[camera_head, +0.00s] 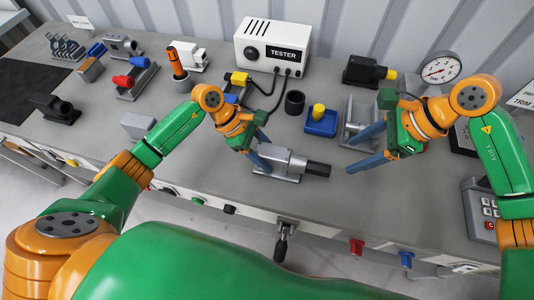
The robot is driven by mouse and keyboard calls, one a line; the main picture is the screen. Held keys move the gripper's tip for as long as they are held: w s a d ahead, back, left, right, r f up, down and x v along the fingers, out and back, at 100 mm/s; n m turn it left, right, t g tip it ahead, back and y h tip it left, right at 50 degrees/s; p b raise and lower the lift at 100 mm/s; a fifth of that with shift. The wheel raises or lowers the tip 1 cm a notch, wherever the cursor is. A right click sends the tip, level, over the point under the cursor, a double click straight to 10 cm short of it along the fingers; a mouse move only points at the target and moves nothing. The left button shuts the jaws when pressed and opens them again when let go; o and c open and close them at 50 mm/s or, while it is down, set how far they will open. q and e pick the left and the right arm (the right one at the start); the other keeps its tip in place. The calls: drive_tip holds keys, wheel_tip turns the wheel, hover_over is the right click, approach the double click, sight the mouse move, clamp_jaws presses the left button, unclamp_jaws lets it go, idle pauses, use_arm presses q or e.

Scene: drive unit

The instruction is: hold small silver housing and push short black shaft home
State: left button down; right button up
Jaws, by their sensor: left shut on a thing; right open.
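The small silver housing (284,163) sits on the bench in front of me, near the middle. The short black shaft (318,169) sticks out of its right side, lying level in line with it. My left gripper (262,162) is shut on the left part of the housing, and its blue fingers hide some of that end. My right gripper (356,152) is open and empty, to the right of the shaft's end and apart from it. Its blue fingers are spread and point left.
Behind stand the white tester box (273,46) with cables, a black ring (294,102), a blue block with a yellow knob (320,121) and a grey bracket (358,115). A dial gauge (441,69) is at right. The bench front is mostly clear.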

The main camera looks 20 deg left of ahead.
use_arm(q)
drive_tip(key=shift+c, duration=0.8)
unclamp_jaws()
drive_tip(key=shift+r, duration=0.1)
drive_tip(key=v, duration=1.1)
drive_tip(key=shift+a+r, duration=0.3)
